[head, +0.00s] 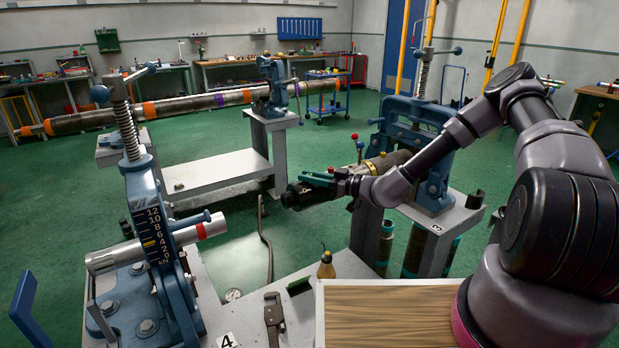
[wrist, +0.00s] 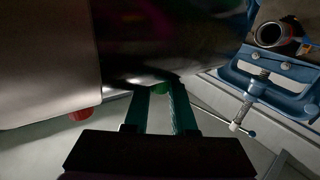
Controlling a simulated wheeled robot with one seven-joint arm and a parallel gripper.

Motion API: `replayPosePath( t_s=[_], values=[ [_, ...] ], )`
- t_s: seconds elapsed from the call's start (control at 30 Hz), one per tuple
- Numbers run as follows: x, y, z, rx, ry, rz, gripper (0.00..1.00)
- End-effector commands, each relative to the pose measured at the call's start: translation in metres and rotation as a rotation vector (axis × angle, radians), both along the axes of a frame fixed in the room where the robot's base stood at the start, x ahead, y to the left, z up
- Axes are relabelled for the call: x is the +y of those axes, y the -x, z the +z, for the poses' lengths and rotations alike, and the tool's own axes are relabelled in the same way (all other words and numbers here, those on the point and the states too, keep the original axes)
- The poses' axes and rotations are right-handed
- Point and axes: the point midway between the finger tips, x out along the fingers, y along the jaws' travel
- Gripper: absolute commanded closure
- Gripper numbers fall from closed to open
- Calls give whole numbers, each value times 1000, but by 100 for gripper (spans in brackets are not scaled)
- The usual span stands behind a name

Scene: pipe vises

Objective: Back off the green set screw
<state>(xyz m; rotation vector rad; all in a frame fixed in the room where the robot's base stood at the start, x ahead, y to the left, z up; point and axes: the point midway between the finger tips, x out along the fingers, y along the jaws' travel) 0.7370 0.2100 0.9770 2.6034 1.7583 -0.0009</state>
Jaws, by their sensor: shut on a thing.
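The green set screw (wrist: 161,89) shows in the wrist view as a small green patch under a dark, rounded body, between my fingertips. In the head view I cannot make it out behind my gripper. My gripper (head: 309,180) is beside the black end (head: 296,197) of the pipe in the vise marked 3; its two teal fingers (wrist: 160,95) are shut on the green screw in the wrist view. A red knob (wrist: 80,114) shows left of the fingers. In the head view, a red knob (head: 354,136) and a blue knob (head: 360,145) stand up near the pipe.
The blue vise (head: 434,150) stands right of my gripper, behind my arm. Another blue vise (head: 150,215) with a force scale holds a short pipe at left. A wooden-topped bench (head: 385,315), oil bottle (head: 326,266) and wrench (head: 273,318) are in front.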

Motion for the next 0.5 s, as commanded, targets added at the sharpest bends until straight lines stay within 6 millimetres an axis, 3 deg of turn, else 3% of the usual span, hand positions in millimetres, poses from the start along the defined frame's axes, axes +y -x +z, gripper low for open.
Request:
replayPosePath(
  t_s=[0.03,0.07,0.13,0.5],
  values=[
    [0,0,-1,2,1,0,100],
    [0,0,-1,2,1,0,72],
    [0,0,-1,2,1,0,45],
    [-3,1,0,0,1,-1,45]
  ],
)
